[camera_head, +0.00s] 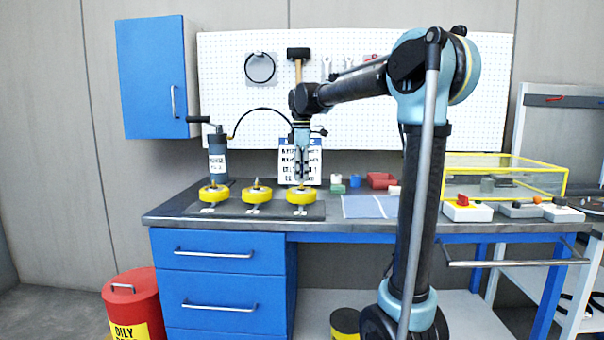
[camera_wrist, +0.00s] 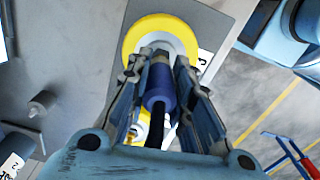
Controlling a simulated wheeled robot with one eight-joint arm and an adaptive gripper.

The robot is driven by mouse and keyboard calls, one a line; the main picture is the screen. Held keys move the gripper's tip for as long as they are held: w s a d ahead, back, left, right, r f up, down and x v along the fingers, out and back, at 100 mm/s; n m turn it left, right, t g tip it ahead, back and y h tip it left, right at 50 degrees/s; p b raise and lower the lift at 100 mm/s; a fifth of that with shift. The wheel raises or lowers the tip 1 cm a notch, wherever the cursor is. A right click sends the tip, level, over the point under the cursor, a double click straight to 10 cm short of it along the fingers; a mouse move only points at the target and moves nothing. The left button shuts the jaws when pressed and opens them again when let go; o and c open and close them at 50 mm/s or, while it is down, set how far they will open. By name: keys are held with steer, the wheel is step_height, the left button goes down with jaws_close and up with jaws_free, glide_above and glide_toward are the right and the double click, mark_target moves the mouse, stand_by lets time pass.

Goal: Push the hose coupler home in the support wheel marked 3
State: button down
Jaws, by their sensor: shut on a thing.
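My gripper (camera_head: 301,180) points down over the rightmost of three yellow support wheels (camera_head: 303,197). In the wrist view its fingers (camera_wrist: 160,62) are closed around the dark blue hose coupler (camera_wrist: 159,84), with the black hose (camera_wrist: 158,130) behind it. The coupler's front end lies over the pale hub of that yellow wheel (camera_wrist: 133,38). A partly covered white label (camera_wrist: 205,62) beside this wheel seems to read 3. I cannot tell whether the coupler touches the hub or how deep it sits. The head view hides the coupler behind the fingers.
The middle wheel (camera_head: 256,194) and left wheel (camera_head: 214,194) stand on the same dark plate (camera_head: 232,211). A grey canister with a crank (camera_head: 217,160) stands behind them, the hose arching from it. Small boxes (camera_head: 381,180) and a yellow-framed clear case (camera_head: 505,172) are to the right.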

steer(key=shift+f, duration=0.6)
steer(key=c, duration=1.3)
jaws_free()
step_height(320, 180, up, 12)
steer(key=shift+f, duration=0.1)
steer(key=s+d+f+m, duration=0.5)
steer(key=s+d+f, duration=0.2)
steer(key=s+d, duration=0.15)
steer(key=s+d+f+m, duration=0.4)
steer(key=s+f, duration=0.3)
steer(key=f, duration=0.3)
steer(key=s+d+f+m+t, duration=0.1)
steer(key=s+d+f+m, duration=0.3)
steer(key=s+f, duration=0.4)
steer(key=s+d+f+m+t, duration=0.1)
steer(key=s+d+f+m, duration=0.4)
steer(key=f, duration=0.8)
steer(key=shift+s+f+m, duration=0.1)
steer(key=shift+s+m, duration=0.3)
steer(key=shift+s, duration=1.15)
